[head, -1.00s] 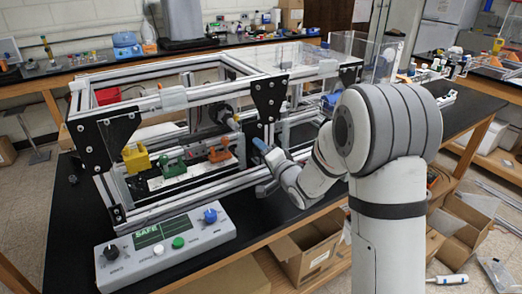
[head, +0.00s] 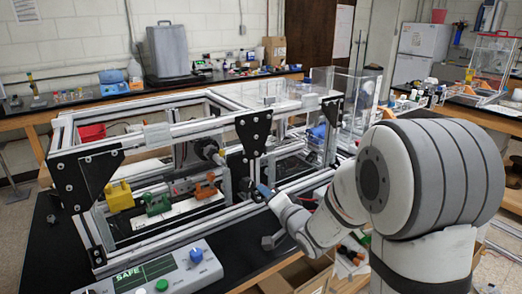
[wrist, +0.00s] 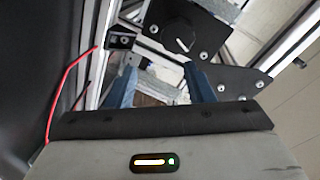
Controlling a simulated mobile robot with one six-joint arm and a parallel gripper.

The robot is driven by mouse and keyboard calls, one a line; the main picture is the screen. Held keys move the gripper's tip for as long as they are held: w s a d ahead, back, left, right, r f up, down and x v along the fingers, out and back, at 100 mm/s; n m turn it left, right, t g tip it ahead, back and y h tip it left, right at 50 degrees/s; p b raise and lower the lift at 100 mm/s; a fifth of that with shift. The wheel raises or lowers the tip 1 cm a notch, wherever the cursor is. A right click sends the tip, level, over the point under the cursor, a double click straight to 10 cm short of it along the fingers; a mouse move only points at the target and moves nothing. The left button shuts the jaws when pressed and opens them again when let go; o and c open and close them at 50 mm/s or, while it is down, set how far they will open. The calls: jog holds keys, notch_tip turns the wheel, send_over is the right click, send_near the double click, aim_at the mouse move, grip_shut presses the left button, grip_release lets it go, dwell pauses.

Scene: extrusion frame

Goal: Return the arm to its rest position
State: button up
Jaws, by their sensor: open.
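My arm reaches in from the right in the head view. My gripper (head: 265,191) shows only as a small blue tip near the front of the aluminium extrusion frame (head: 190,132), just below a black corner bracket (head: 252,134). In the wrist view my gripper (wrist: 161,85) has its two blue fingers spread apart, with nothing seen held between them. A black plate with a round dark knob (wrist: 183,34) lies beyond the fingertips. Whether the fingers touch the frame cannot be told.
Yellow (head: 119,197), green (head: 157,204) and orange (head: 205,186) clamps sit inside the frame. A control box (head: 190,276) reading SAFE stands in front. A red cable (wrist: 66,82) runs left of the fingers in the wrist view. Clear panels (head: 345,97) stand behind my arm.

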jog(key=s+d+n+g+h, duration=0.2)
jog(key=s+d+g+h, duration=0.2)
jog(key=s+d+h, duration=0.45)
jog(key=s+d+n+g, duration=0.2)
jog(key=s+g, duration=0.2)
jog(key=s, duration=0.6)
jog(key=s+d+n+g, duration=0.2)
jog(key=s+g, duration=0.2)
jog(key=s, duration=0.7)
jog(key=shift+d+f+y, duration=0.15)
jog(key=shift+f+y, duration=0.2)
jog(key=shift+f, duration=0.1)
jog(key=shift+s, duration=0.1)
dwell(0.5)
